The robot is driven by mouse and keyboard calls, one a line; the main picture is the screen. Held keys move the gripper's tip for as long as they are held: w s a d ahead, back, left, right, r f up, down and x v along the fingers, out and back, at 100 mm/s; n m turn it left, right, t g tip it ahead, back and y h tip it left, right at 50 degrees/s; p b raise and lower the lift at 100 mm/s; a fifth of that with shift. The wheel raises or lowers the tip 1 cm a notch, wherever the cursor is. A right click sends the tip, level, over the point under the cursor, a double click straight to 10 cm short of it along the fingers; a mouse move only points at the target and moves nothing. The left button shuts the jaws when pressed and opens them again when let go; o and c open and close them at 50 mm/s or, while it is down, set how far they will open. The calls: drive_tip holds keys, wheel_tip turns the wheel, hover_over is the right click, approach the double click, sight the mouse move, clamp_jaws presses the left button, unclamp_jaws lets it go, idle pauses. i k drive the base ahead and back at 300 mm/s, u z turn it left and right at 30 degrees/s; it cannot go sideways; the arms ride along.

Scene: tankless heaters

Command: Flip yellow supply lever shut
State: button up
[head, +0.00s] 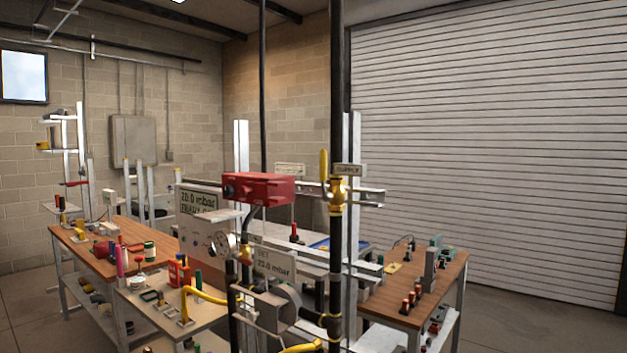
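The yellow supply lever (323,165) stands upright beside the black vertical pipe (337,90), roughly in line with it. It sits just above and left of a brass valve body (337,195) on that pipe.
A red box (258,188) is left of the valve. Cluttered wooden benches stand left (130,231) and right (440,275). Bare floor (530,310) lies at right before the roller door (490,130).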

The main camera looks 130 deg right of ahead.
sight(327, 196)
drive_tip(key=z, duration=4.75)
